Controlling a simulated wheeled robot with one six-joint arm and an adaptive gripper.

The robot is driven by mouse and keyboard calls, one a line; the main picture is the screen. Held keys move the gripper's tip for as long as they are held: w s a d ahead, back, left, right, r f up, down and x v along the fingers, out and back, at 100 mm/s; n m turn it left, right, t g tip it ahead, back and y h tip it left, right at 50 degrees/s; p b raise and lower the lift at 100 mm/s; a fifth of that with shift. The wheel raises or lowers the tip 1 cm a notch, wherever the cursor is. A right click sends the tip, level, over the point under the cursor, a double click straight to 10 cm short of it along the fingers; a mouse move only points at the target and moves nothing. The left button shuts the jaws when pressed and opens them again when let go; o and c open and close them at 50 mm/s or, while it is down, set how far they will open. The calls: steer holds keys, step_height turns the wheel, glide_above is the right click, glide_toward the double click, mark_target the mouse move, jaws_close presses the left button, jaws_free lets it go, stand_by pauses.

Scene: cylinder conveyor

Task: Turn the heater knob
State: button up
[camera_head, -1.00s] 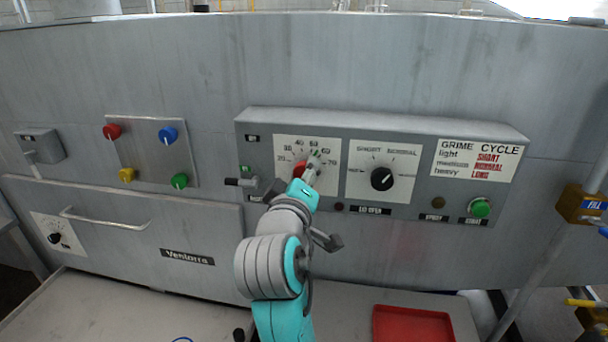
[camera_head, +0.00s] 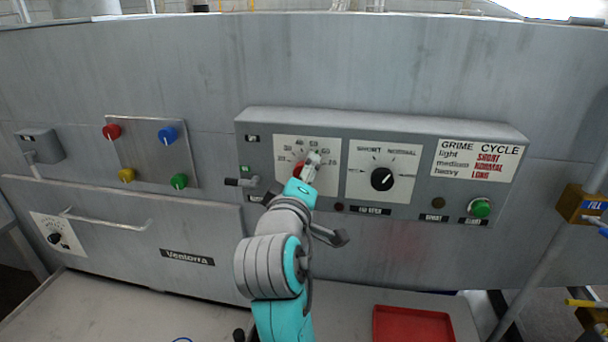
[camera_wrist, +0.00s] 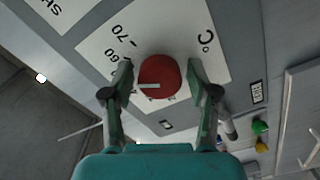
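The heater knob is a round red knob (camera_wrist: 160,77) with a pale pointer line, on a white temperature dial (camera_wrist: 215,70) marked in °C. In the head view the red knob (camera_head: 299,170) shows only partly, behind my gripper (camera_head: 313,160). In the wrist view my gripper (camera_wrist: 158,88) has one finger on each side of the knob. The fingers are apart, and a narrow gap seems to show between each finger and the knob. Whether either fingertip touches it I cannot tell.
A black knob (camera_head: 382,179) on a second dial is close on the right. A small lever (camera_head: 241,182) juts out on the left. A green button (camera_head: 480,207) is at the panel's right end. A red tray (camera_head: 412,324) lies below.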

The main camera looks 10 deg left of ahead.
steer(key=shift+s, duration=0.1)
steer(key=s, duration=1.2)
steer(key=shift+a, duration=0.2)
steer(key=shift+w, duration=0.1)
